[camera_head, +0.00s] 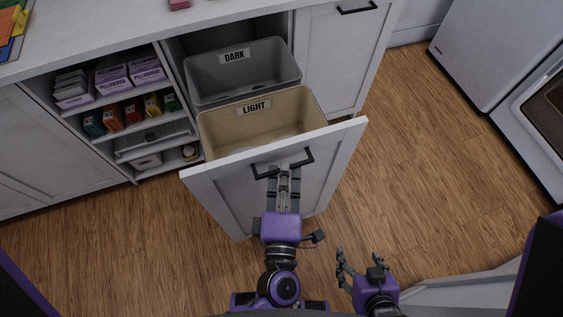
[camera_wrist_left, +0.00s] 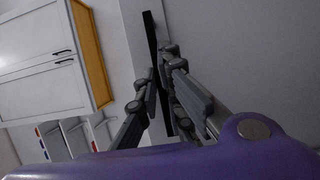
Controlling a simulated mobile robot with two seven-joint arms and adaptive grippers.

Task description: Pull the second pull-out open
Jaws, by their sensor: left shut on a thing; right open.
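A white pull-out front (camera_head: 225,190) stands well out from the counter, with a grey bin labelled DARK (camera_head: 290,72) and a beige bin labelled LIGHT (camera_head: 315,108) behind it. Its black bar handle (camera_head: 306,158) is at the top of the front. My left gripper (camera_head: 285,172) is shut on this handle. In the left wrist view the fingers close around the dark handle bar (camera_wrist_left: 151,40). A second white front (camera_head: 335,55) with a black handle (camera_head: 357,9) is flush with the cabinet to the right. My right gripper (camera_head: 347,262) is open and empty over the floor.
Open shelves (camera_head: 130,105) with several boxes are left of the pull-out. The white counter top (camera_head: 110,25) runs along the back. White appliances (camera_head: 485,45) stand at the right. Wooden floor (camera_head: 430,170) is clear between.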

